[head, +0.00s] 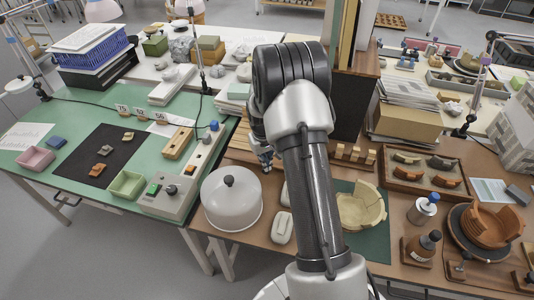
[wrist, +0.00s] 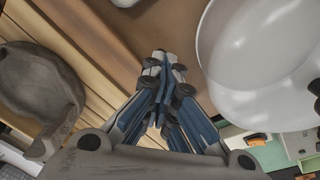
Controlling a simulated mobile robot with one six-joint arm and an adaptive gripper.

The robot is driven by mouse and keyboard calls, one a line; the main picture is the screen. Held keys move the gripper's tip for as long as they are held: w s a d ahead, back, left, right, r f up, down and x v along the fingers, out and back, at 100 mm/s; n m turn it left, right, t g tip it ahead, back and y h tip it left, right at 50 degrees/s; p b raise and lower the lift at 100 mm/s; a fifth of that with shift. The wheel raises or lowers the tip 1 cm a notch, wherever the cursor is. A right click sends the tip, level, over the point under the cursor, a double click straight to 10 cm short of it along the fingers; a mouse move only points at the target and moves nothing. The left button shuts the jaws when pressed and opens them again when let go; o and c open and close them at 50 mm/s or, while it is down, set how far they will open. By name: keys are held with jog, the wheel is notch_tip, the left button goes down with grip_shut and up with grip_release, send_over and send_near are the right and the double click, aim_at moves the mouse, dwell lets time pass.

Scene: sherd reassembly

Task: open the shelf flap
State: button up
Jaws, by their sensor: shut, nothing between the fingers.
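My gripper (head: 265,160) is low over the brown table, just above and right of the white dome cover in the head view. In the wrist view my gripper (wrist: 162,65) has its fingertips together with nothing between them. A dark upright shelf unit (head: 355,100) with a brown wooden side stands behind my arm. My arm hides much of its left part. I cannot make out the flap for certain in either view.
The white dome cover (head: 231,198) with a black knob stands close to my gripper; it fills the wrist view's right side (wrist: 262,60). A slatted wooden rack (head: 352,155), a cream broken bowl (head: 360,208) and a sherd tray (head: 423,172) lie right of my arm.

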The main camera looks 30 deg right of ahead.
jog(key=o, duration=0.4)
jog(key=shift+w+d+r, duration=0.2)
jog(key=shift+d, duration=0.05)
jog(key=o, duration=0.6)
jog(key=shift+o, duration=0.2)
jog(key=shift+r, duration=0.1)
notch_tip(320, 180, up, 12)
jog(key=s+a, duration=0.1)
jog(key=shift+c, duration=0.3)
